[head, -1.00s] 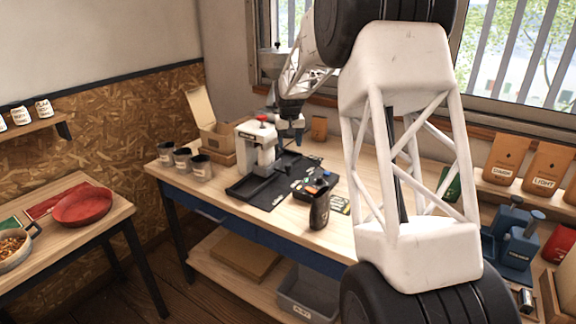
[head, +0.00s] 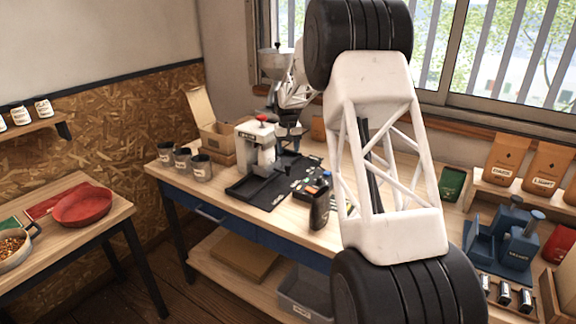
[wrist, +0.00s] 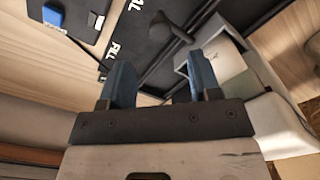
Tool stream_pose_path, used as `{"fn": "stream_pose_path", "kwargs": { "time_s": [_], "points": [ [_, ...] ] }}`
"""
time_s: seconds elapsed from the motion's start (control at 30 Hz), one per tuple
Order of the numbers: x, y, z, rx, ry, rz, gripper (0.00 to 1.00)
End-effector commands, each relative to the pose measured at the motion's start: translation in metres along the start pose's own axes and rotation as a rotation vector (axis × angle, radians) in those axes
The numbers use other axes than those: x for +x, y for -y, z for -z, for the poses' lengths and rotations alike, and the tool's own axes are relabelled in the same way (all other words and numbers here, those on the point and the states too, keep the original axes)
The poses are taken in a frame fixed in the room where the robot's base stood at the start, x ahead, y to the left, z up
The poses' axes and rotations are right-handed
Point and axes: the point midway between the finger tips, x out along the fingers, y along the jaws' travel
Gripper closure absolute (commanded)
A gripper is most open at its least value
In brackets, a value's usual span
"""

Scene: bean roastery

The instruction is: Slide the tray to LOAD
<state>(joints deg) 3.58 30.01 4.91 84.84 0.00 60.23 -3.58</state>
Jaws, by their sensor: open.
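A black board (head: 283,196) with white marks lies on the workbench in front of a white bench machine (head: 258,148). My gripper (head: 290,137) is just right of the machine, above the board. In the wrist view my gripper (wrist: 162,82) has its two blue fingers apart, with nothing between them. The handle lies beyond the fingertips. No LOAD mark is readable.
A pale box-shaped part (wrist: 217,65) is close to the right finger.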

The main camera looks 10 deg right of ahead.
Motion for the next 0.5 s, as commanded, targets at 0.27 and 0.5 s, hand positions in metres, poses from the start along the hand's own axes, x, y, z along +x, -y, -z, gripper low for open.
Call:
{"fn": "stream_pose_path", "kwargs": {
  "time_s": [0.27, 0.5],
  "points": [
    [0.023, 0.000, -0.001, 0.000, 0.002, 0.000, 0.43],
    [0.051, 0.000, 0.000, 0.000, 0.001, 0.000, 0.43]
  ]
}}
